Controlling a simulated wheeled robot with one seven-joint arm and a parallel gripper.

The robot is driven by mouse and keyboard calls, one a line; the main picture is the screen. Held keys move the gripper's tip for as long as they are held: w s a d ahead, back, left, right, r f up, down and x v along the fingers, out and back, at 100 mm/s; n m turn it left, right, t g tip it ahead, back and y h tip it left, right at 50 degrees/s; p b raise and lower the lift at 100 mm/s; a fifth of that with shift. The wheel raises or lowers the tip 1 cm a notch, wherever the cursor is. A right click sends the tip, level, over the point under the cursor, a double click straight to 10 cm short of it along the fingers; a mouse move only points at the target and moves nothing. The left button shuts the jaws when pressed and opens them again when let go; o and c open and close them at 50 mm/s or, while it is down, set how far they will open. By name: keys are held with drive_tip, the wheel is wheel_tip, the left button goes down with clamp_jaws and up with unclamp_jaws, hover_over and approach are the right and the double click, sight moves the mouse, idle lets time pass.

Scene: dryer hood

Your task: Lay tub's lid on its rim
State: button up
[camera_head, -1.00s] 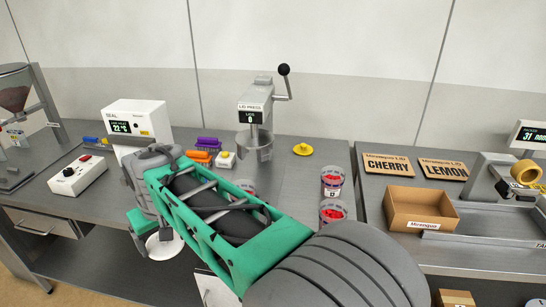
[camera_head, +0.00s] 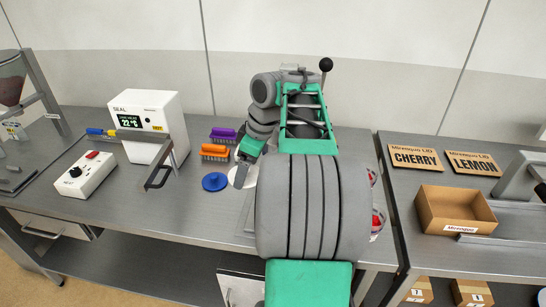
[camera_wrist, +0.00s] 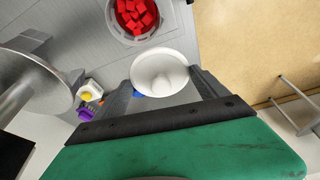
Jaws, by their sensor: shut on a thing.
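My gripper (camera_wrist: 162,80) is shut on a white round lid (camera_wrist: 163,68) with a raised knob, held between its two fingers in the wrist view. In the head view my gripper (camera_head: 243,174) is above the bench, and the lid is mostly hidden behind the finger. A clear tub of red cubes (camera_wrist: 133,18) stands open just beyond the lid in the wrist view, apart from it. Another red-filled tub (camera_head: 378,222) shows partly at the right of my arm in the head view. Which tub matches the lid I cannot tell.
The sealer (camera_head: 147,118) stands further left. My arm hides most of the lid press. A cardboard box (camera_head: 455,210) stands at right.

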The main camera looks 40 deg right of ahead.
drive_tip(key=s+d+n, duration=0.2)
drive_tip(key=s+d, duration=0.3)
drive_tip(key=d, duration=0.1)
drive_tip(key=b+x, duration=0.2)
drive_tip(key=b, duration=0.1)
drive_tip(key=s+b+x, duration=0.1)
drive_tip(key=b+x, duration=0.2)
drive_tip(key=shift+f, duration=0.35)
drive_tip(key=shift+s+d, duration=0.15)
idle(0.4)
drive_tip(key=o, duration=1.2)
